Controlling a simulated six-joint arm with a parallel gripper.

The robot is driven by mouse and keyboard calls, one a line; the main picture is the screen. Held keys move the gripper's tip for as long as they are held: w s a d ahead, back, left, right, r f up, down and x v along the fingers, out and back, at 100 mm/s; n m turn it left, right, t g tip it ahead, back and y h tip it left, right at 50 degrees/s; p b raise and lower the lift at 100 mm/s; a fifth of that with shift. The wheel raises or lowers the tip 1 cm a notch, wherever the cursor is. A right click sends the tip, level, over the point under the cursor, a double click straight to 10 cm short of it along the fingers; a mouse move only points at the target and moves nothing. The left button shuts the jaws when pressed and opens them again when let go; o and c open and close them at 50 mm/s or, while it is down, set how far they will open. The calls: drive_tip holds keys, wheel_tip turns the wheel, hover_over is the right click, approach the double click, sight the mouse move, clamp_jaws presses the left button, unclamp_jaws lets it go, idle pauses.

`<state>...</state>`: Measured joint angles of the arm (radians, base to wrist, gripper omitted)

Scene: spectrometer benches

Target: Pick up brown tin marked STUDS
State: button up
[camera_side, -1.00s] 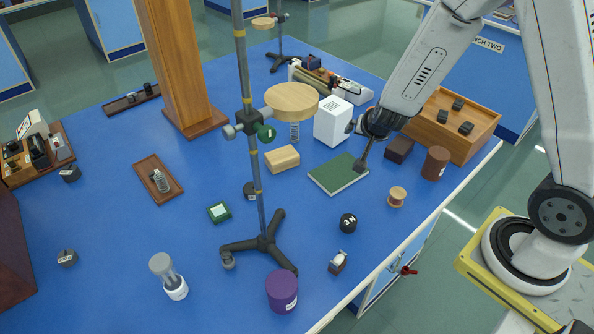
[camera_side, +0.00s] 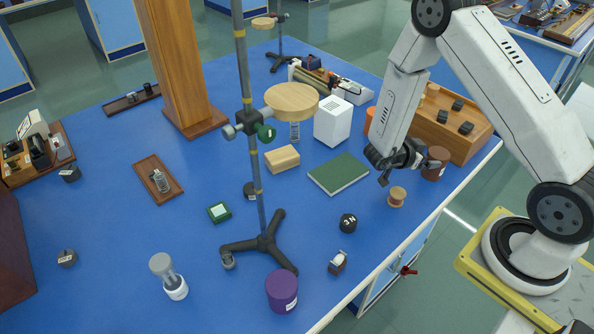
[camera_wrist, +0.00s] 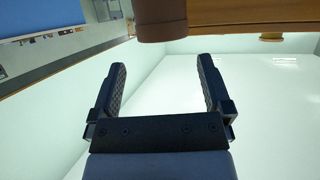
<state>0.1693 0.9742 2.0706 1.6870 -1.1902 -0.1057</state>
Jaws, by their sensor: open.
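The brown tin (camera_side: 437,168) stands near the right edge of the blue bench in the side view, partly hidden behind my gripper. Its marking cannot be read. My gripper (camera_side: 410,172) is beside it on the left, with its fingers apart. In the wrist view a brown cylinder, which looks like the tin (camera_wrist: 160,18), is at the top centre, ahead of the open fingers of my gripper (camera_wrist: 162,68). Nothing is between the fingers. The tin appears roughly in line with the gap.
A wooden case (camera_side: 462,130) with dark knobs stands just behind the tin. A copper-coloured spool (camera_side: 397,196), a green book (camera_side: 338,173) and a black 3N weight (camera_side: 348,223) lie nearby. The bench's front edge is close to the tin.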

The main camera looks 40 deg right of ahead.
sight(437, 154)
drive_tip(key=shift+x, duration=1.3)
drive_tip(key=shift+d, duration=0.1)
drive_tip(key=shift+x, duration=2.5)
drive_tip(key=shift+w+f, duration=0.1)
drive_tip(key=c, duration=1.1)
drive_tip(key=shift+r, duration=5.05)
